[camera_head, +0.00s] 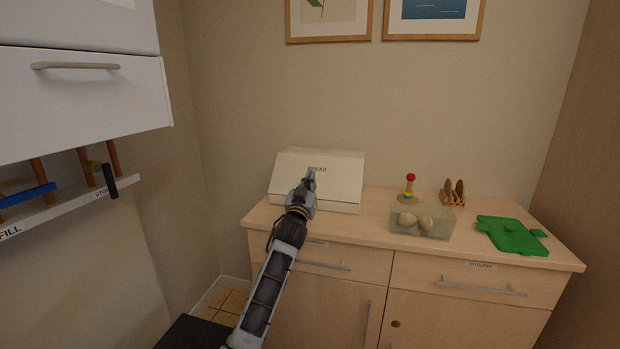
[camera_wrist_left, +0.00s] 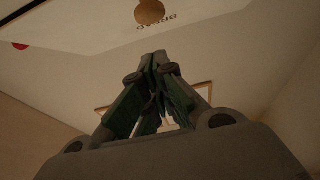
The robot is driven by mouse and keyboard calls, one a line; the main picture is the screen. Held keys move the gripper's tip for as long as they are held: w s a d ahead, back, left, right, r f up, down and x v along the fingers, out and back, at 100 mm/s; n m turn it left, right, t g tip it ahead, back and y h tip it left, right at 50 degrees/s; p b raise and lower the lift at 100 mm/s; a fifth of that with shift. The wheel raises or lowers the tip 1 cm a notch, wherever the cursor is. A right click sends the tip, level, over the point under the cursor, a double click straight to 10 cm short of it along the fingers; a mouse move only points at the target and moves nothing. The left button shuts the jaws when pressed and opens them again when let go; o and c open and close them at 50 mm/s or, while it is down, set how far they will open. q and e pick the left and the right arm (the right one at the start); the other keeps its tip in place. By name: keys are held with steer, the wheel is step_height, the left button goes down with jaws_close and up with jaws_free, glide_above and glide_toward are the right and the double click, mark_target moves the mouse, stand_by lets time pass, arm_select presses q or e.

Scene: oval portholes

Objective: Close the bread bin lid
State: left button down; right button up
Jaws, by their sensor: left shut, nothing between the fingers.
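The cream bread bin (camera_head: 340,205) stands on the left end of the wooden cabinet top. Its sloping lid (camera_head: 340,178), lettered BREAD, looks down over the front, with no clear gap visible. My left gripper (camera_head: 309,180) is shut and empty in front of the lid, just below the lettering, and hides part of it. In the left wrist view the closed fingers (camera_wrist_left: 158,65) point toward the lid's face (camera_wrist_left: 95,25), its lettering and a round wooden knob (camera_wrist_left: 150,11). I cannot tell whether the fingertips touch the lid. My right gripper is not in view.
Right of the bin are a toy with a red ball (camera_head: 410,180), a clear box (camera_head: 420,222) with potato-like items, a small wooden rack (camera_head: 452,192) and a green board (camera_head: 511,236). A white wall cabinet (camera_head: 90,95) and shelf are at the left.

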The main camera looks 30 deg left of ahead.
arm_select(q)
steer(key=shift+f, duration=0.2)
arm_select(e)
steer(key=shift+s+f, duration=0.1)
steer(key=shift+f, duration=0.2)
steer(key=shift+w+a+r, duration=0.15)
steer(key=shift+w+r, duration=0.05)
arm_select(q)
steer(key=shift+r, duration=0.15)
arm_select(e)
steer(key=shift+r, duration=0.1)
